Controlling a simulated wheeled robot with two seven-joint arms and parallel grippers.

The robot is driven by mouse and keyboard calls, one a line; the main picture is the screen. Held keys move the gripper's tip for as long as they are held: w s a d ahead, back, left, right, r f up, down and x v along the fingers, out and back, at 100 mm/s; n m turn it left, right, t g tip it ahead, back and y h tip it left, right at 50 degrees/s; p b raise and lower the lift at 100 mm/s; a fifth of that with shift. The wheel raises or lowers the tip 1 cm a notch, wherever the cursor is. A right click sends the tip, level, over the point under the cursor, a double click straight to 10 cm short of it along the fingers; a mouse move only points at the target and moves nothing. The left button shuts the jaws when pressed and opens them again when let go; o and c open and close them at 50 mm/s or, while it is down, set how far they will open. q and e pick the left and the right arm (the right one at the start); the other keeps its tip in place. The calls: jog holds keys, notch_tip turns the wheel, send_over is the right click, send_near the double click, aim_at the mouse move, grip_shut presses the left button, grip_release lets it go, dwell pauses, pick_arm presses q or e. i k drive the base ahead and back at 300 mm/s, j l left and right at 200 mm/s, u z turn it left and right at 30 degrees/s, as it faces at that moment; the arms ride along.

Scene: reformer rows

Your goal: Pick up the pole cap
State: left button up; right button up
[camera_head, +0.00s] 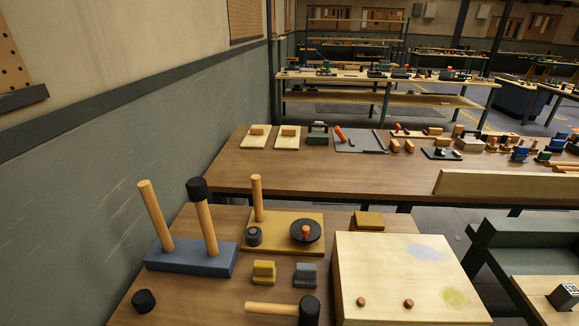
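A blue-grey base (190,257) on the near wooden table holds two upright wooden poles. The right pole (207,225) has a black cap (197,188) on its top; the left pole (155,215) is bare at its top. A second small black cap-like piece (144,301) lies loose on the table in front of the base, near the front left. I cannot tell which of these black pieces the task names. Neither of my grippers shows in the head view.
A yellow board (283,243) carries another pole (257,198), a small dark cylinder (254,236) and a black disc (305,231). Yellow (264,271) and grey (306,274) blocks, a black-headed mallet (285,309) and a large pale box (400,285) stand nearby. A wall borders the left.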

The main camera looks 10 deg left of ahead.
aim_at(144, 302)
jog(key=u, duration=1.5)
jog(key=k+j+z, duration=0.1)
jog(key=z, duration=0.4)
jog(key=k+j+z, duration=0.15)
jog(key=z, duration=0.35)
jog(key=k+j+z, duration=0.2)
jog(key=z, duration=0.3)
